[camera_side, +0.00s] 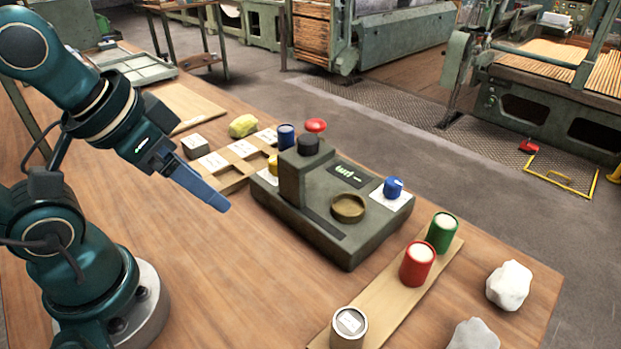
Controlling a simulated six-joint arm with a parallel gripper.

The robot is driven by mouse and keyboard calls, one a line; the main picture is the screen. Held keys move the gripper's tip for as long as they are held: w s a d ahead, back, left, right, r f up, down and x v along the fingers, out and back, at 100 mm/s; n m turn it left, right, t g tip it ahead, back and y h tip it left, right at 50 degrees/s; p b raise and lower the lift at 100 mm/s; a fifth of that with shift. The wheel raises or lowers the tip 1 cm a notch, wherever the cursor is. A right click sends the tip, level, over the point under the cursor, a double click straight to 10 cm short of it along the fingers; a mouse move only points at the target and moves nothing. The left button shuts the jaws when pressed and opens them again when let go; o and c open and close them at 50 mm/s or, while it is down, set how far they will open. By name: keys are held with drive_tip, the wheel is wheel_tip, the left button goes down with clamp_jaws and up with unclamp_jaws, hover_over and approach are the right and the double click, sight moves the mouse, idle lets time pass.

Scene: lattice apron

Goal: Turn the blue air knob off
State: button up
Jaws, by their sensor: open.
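The blue air knob (393,187) is a small blue cylinder on a white plate at the right rear corner of a dark green instrument (330,222). A light mark shows on its top, too small to read. A second blue cylinder (287,136) stands behind the instrument, left of its dark upright part. My gripper (222,206) is left of the instrument, above the wooden table, pointing down and to the right. It is apart from the knob, and the instrument lies between them. It is open and I see nothing held; only one blue-grey finger shows clearly.
A round brass dish (348,207) and a dark upright block (305,176) lie between my gripper and the knob. A red can (417,263), green can (442,232) and metal can (348,328) stand on a board at front right. Bare table (240,270) lies in front.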

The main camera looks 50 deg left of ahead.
drive_tip(key=w+d+r+n+h, duration=0.1)
drive_tip(key=w+d+r+n, duration=0.1)
drive_tip(key=w+r+n, duration=0.85)
drive_tip(key=n+g+h, duration=0.1)
drive_tip(key=n+h, duration=0.1)
drive_tip(key=n, duration=1.4)
hover_over(393, 181)
drive_tip(key=s+a, duration=0.3)
wheel_tip(393, 181, down, 7)
drive_tip(key=shift+n+g, duration=0.25)
drive_tip(key=shift+g, duration=0.45)
drive_tip(key=x, duration=0.8)
drive_tip(key=s+x, duration=0.1)
drive_tip(key=x, duration=0.3)
drive_tip(key=shift+a+f, duration=0.25)
drive_tip(key=shift+f, duration=0.3)
drive_tip(key=shift+w+d+f, duration=0.1)
drive_tip(key=shift+w+f, duration=0.1)
drive_tip(key=shift+f, duration=0.15)
clamp_jaws()
